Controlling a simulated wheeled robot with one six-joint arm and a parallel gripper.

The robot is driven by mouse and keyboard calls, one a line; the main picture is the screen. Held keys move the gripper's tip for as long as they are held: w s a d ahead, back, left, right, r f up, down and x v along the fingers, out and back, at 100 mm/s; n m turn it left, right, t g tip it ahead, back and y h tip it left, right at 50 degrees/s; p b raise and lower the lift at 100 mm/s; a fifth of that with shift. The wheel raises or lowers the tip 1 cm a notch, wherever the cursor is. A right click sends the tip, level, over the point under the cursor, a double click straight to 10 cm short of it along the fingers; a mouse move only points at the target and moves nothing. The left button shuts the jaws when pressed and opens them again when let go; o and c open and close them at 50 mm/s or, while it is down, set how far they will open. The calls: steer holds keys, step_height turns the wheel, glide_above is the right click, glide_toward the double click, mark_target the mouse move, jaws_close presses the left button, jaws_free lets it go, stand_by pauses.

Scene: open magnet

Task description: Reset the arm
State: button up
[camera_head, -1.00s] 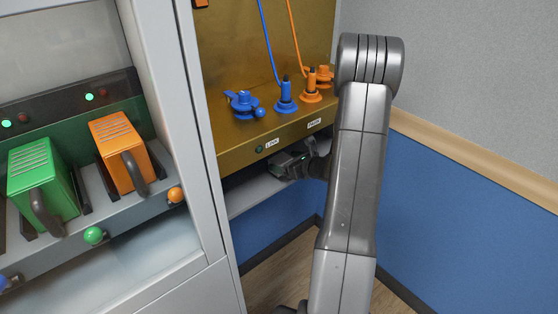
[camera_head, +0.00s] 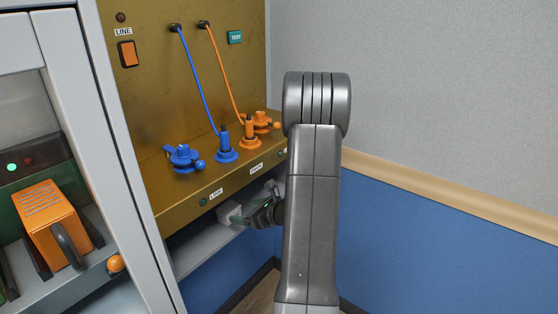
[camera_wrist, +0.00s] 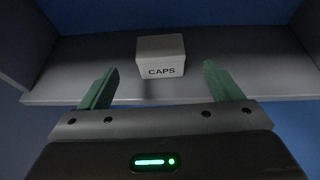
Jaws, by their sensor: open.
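My gripper (camera_wrist: 160,92) is open in the wrist view, with its two green fingers spread wide and nothing between them. A small light box labelled CAPS (camera_wrist: 161,55) sits on a grey shelf (camera_wrist: 80,62) just beyond the fingertips, apart from them. In the head view my gripper (camera_head: 244,219) is under the brass panel, by the white box (camera_head: 230,212) on the shelf (camera_head: 195,252). My grey arm hides part of the shelf's right side.
A brass panel (camera_head: 190,70) above the shelf carries blue (camera_head: 225,148) and orange (camera_head: 250,136) plugs with cords, and blue (camera_head: 183,158) and orange (camera_head: 262,122) fittings. A cabinet with an orange block (camera_head: 45,220) stands left. A grey and blue wall (camera_head: 430,220) is at right.

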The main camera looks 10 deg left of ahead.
mark_target(228, 207)
steer(key=x, duration=1.1)
steer(key=shift+a+f, duration=0.15)
steer(key=shift+f, duration=0.15)
steer(key=shift+s+d+r, duration=0.2)
steer(key=shift+d+r, duration=0.25)
steer(key=shift+r, duration=0.05)
steer(key=shift+s+d+r, duration=0.25)
steer(key=shift+d+r, duration=0.25)
steer(key=shift+s+d, duration=0.25)
steer(key=shift+d, duration=0.15)
steer(key=shift+w+a, duration=0.1)
